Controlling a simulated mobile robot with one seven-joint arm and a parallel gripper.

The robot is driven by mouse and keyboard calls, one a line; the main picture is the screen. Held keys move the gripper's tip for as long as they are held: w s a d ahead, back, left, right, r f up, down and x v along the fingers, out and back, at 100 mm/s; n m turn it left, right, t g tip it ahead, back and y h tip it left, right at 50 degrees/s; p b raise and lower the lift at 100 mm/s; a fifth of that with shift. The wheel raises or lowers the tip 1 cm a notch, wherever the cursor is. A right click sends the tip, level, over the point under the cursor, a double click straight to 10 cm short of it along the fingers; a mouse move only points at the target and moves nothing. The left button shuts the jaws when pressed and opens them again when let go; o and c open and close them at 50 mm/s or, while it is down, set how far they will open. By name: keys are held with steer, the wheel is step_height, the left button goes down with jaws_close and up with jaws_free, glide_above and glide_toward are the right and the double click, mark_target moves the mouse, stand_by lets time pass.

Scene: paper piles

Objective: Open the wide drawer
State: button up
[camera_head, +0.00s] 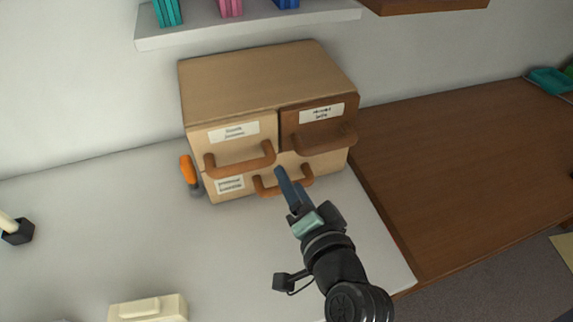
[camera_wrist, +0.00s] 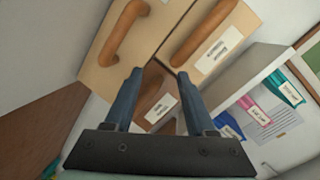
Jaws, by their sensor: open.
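A wooden drawer box (camera_head: 265,72) stands on the pale desk against the wall. Its bottom row looks like one wide drawer (camera_head: 229,184), with a label at the left and a brown handle (camera_head: 304,180) near the middle. This handle also shows at the upper left in the wrist view (camera_wrist: 124,32). The wide drawer looks shut. Above it are a light left drawer (camera_head: 233,132) and a dark brown right drawer (camera_head: 317,115). My gripper (camera_head: 281,174) is open and empty in front of the box, hiding part of the wide drawer's handle. Contact is unclear.
An orange-handled tool (camera_head: 187,172) is beside the box's left side. A cream box (camera_head: 148,308) lies at the desk's front, and a black holder (camera_head: 17,232) is at far left. A shelf (camera_head: 248,27) hangs above. A brown desk (camera_head: 455,145) adjoins on the right.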

steer(key=s+d+f+m, duration=0.1)
steer(key=f+m, duration=0.1)
steer(key=s+d+f+m, duration=0.1)
steer(key=s+f+m, duration=0.1)
steer(key=s+d+f+m, duration=0.1)
steer(key=s+f+m, duration=0.1)
steer(key=shift+s+f, duration=0.15)
steer(key=shift+f, duration=0.25)
steer(key=shift+m, duration=0.3)
steer(key=x, duration=1.3)
steer(key=shift+r, duration=0.2)
jaws_close()
